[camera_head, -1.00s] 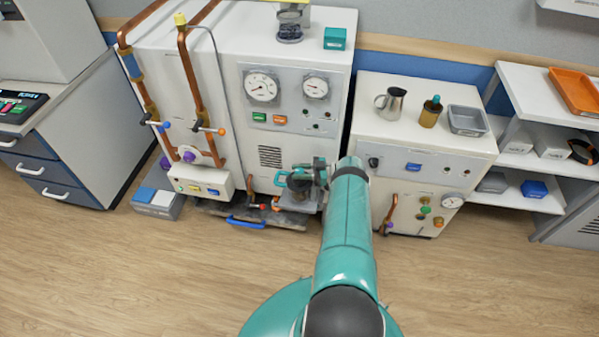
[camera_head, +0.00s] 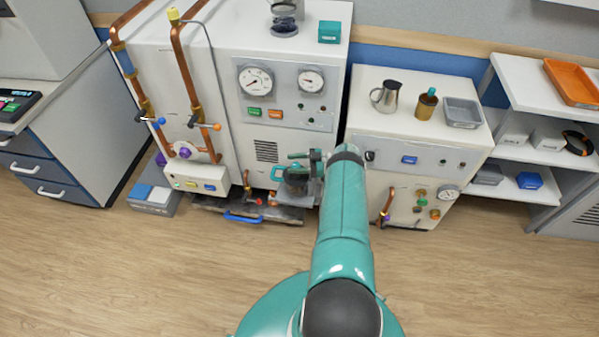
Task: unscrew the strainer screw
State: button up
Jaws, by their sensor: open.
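My gripper (camera_head: 297,176) is at the lower front of the white cabinet with two gauges (camera_head: 225,110), near its right edge. It is dark and small in this view, and it is open. My teal arm reaches to it from the bottom of the picture. I cannot make out the strainer screw. The gripper and wrist cover part of the cabinet's lower right front, just above a small grey ledge (camera_head: 289,214). Whether the gripper touches anything there cannot be told.
Copper pipes with valves run down the cabinet's left side to a white control box (camera_head: 197,178). A second white cabinet (camera_head: 372,140) on the right carries a metal jug (camera_head: 386,97), a brown bottle (camera_head: 426,104) and a grey tray (camera_head: 462,113). The wooden floor in front is clear.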

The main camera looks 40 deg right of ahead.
jog(key=s+a+r, duration=0.8)
jog(key=s+r, duration=0.3)
jog(key=shift+s+r, duration=0.2)
jog(key=shift+s, duration=0.1)
